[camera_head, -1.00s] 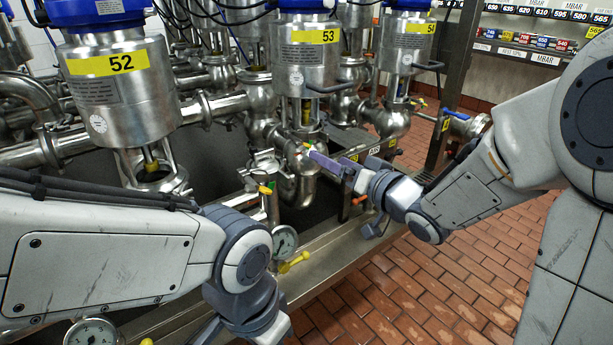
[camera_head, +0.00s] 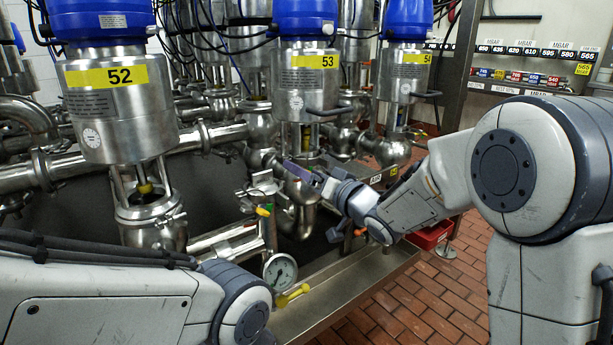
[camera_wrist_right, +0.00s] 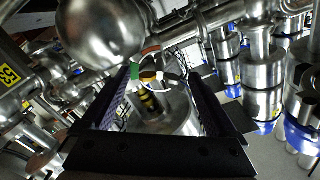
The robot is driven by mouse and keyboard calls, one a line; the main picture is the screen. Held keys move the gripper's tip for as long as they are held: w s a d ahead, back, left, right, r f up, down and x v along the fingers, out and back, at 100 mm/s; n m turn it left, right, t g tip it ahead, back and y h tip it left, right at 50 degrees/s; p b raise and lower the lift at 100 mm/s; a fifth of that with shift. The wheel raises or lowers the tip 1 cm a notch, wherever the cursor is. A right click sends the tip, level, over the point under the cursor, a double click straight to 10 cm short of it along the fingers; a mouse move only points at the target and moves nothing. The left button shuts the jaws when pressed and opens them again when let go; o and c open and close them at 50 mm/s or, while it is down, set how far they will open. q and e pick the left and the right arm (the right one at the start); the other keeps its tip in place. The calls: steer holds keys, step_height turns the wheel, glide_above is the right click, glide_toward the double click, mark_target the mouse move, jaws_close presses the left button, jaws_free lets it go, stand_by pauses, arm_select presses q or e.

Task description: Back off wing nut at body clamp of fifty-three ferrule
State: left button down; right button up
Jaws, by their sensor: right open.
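The valve marked 53 (camera_head: 308,72) stands in the middle of the head view, a steel cylinder under a blue cap. My right gripper (camera_head: 298,170) is at its lower body, just below the open yoke. In the right wrist view my right gripper (camera_wrist_right: 161,76) is open, its two dark fingers on either side of a yellow-and-black stem (camera_wrist_right: 149,100) and a clamp area with orange and green bits. No contact is visible. I cannot make out the wing nut itself; the fingers and small scale hide it. My left forearm shows at the lower left, but its gripper is outside the view.
Valve 52 (camera_head: 118,105) stands to the left and valve 54 (camera_head: 404,70) to the right. A pressure gauge (camera_head: 281,271) and yellow handle (camera_head: 292,295) are near the steel ledge (camera_head: 350,290). Pipes crowd the area behind. The brick floor (camera_head: 440,295) at right is open.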

steer(key=c, duration=1.4)
steer(key=shift+a, duration=0.1)
steer(key=shift+n, duration=0.3)
steer(key=n+b, duration=1.2)
steer(key=n, duration=1)
steer(key=shift+f+n, duration=0.1)
steer(key=shift+n, duration=0.3)
